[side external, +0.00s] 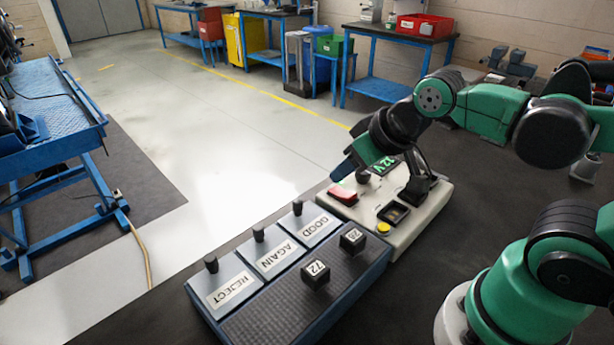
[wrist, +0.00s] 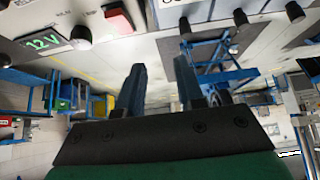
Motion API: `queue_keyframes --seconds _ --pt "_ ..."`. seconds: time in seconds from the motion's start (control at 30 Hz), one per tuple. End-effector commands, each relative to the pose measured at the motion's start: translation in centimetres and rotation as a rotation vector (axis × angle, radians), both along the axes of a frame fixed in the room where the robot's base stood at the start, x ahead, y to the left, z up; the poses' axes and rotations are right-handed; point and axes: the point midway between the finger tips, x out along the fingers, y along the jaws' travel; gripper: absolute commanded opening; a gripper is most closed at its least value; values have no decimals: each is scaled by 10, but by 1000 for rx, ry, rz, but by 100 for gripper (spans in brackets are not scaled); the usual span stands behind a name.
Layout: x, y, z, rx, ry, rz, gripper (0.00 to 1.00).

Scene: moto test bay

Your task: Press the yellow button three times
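The yellow button (side external: 384,228) is a small round cap on the near corner of a pale test box (side external: 405,238). Nothing visibly touches it. It is not seen in the wrist view. My gripper (side external: 345,168) is above and behind the box, near its red rocker switch (side external: 342,195), and apart from the button. In the wrist view my gripper's two blue fingers (wrist: 162,72) stand apart with nothing between them. The box's green display reading 12 V (side external: 384,165) shows partly past my arm; it also shows in the wrist view (wrist: 42,42).
A dark socket (side external: 394,212) lies beside the button, and a black clamp-like fixture (side external: 424,182) rises behind. A tray (side external: 300,318) left of the box has REJECT, AGAIN and GOOD plates with black pegs, plus two dark blocks marked 72 (side external: 316,275) and 78 (side external: 353,240).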

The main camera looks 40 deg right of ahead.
Motion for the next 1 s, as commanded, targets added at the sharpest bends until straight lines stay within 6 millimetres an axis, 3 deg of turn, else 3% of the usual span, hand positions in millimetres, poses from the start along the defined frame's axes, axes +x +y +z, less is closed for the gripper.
queue_keyframes --seconds 0.03,0.1,1.0 --pt "0 0 0 0 0 0 16" --pt "0 0 0 0 0 0 0" --pt "0 0 0 0 0 0 0"
